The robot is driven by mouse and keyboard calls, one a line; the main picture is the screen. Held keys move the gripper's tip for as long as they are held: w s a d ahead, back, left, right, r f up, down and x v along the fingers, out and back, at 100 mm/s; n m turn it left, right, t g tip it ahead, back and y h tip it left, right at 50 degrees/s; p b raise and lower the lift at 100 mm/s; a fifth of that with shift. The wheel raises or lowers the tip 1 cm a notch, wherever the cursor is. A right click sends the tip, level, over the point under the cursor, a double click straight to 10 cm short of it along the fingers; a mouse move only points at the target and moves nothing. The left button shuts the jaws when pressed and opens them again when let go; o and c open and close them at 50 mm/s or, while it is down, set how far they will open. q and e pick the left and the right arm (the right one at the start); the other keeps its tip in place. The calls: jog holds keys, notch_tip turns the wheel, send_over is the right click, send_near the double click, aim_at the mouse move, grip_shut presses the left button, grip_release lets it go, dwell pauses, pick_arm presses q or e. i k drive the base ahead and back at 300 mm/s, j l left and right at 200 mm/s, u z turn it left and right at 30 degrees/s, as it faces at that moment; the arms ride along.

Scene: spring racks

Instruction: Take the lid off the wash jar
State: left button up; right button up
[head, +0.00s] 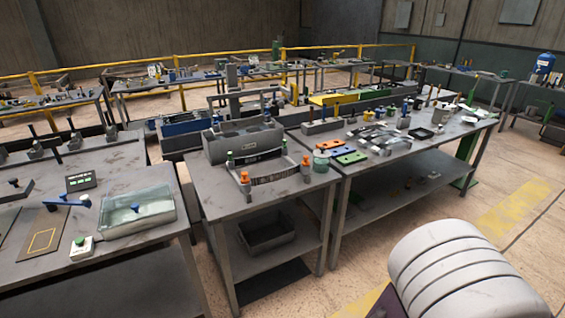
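No thing is clearly recognisable as the wash jar. A small, round, pale-green container (321,161) stands on the middle table, beside the coloured blocks; it may be the jar, but it is too small to tell whether it has a lid. Neither of my grippers is in view.
A clear rectangular tank (138,211) stands on the left table. A grey trough (242,141) and orange-topped posts (305,168) stand on the middle table. An open tray (267,234) is on the lower shelf.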

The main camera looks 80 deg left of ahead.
aim_at(323, 153)
jog(key=u, duration=2.6)
jog(key=i, duration=0.2)
